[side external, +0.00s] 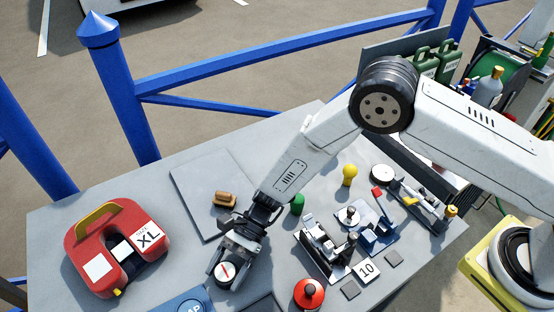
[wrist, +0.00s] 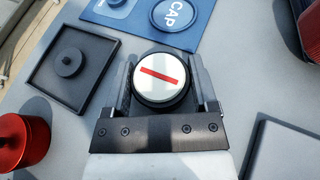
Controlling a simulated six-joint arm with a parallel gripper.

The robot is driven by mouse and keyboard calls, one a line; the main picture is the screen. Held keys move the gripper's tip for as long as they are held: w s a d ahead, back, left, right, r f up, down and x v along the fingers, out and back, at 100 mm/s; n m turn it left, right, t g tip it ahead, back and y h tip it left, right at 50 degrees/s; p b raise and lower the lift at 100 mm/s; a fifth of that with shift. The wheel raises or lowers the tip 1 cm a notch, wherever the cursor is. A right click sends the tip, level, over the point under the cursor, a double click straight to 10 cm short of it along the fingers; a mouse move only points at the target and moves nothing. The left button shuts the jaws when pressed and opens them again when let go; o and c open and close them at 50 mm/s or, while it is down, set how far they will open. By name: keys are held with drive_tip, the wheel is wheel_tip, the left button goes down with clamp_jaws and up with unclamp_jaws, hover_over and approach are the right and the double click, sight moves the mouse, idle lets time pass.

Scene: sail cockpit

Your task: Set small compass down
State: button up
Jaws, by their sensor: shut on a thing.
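The small compass is a round black case with a white face and a red needle bar. In the side external view the compass (side external: 226,272) sits between the fingers of my gripper (side external: 224,274), low over the grey table near its front edge. In the wrist view the compass (wrist: 161,77) fills the space between the two fingers of my gripper (wrist: 163,82), face up. The gripper is shut on it. Its underside is hidden, so I cannot tell whether it touches the table.
A blue mat marked CAP (wrist: 125,22) and a dark square tray with a central knob (wrist: 57,87) lie close by. A red knob (side external: 309,293), a red XL case (side external: 84,262), a flat grey plate (side external: 190,180) and several small mechanisms (side external: 322,250) surround the gripper. Blue railing (side external: 190,75) stands behind.

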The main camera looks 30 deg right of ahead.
drive_tip(key=shift+f, duration=0.15)
drive_tip(key=o, duration=1.2)
drive_tip(key=shift+r, duration=0.2)
drive_tip(key=v, duration=1.2)
drive_tip(key=shift+w+f, duration=0.1)
drive_tip(key=shift+s+d+r+n+t+h, duration=1.55)
drive_tip(key=shift+d+r+n+h, duration=0.4)
drive_tip(key=shift+d, duration=3.05)
drive_tip(key=shift+s+d+r+n+t+h, duration=1.5)
drive_tip(key=shift+d+n+h, duration=0.65)
drive_tip(key=shift+d, duration=2.85)
drive_tip(key=shift+s+d+r+n+t+h, duration=1.25)
drive_tip(key=shift+s+d+r+n+h, duration=0.65)
drive_tip(key=shift+d, duration=3.1)
